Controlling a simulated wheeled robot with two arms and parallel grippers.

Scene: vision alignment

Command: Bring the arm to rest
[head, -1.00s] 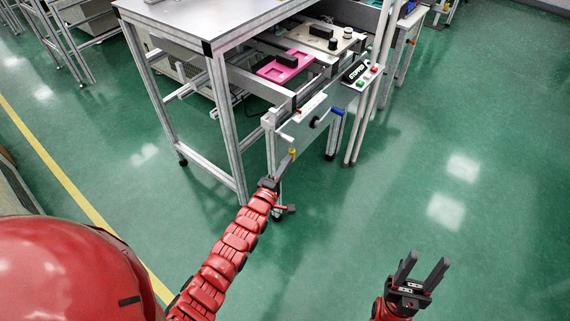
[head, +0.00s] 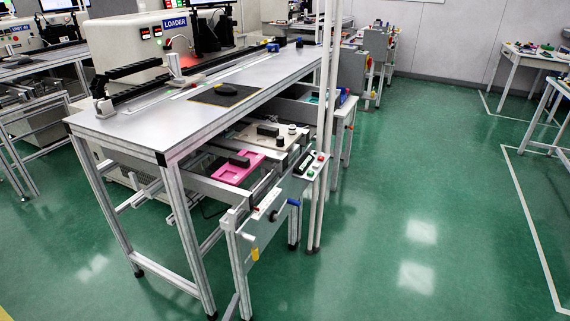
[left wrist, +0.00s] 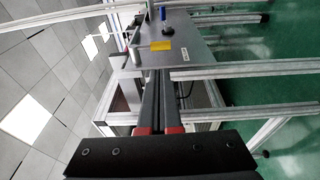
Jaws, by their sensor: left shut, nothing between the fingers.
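My left gripper (left wrist: 159,76) fills the lower middle of the left wrist view. Its black body is at the bottom, and its two long dark fingers lie together, shut and empty. The fingers point toward a grey metal panel (left wrist: 190,55) with a yellow tag (left wrist: 161,46); I cannot tell whether they touch it. In the head view, only a small grey piece at the bottom edge, beside the frame leg, may be this gripper's tip. My right gripper is out of view.
A metal workbench (head: 115,128) stands at left centre. Below its top are a pink tray (head: 232,173), a button box (head: 309,167) and a blue handle (head: 294,202). White posts (head: 325,130) rise beside them. Green floor (head: 440,190) lies open to the right.

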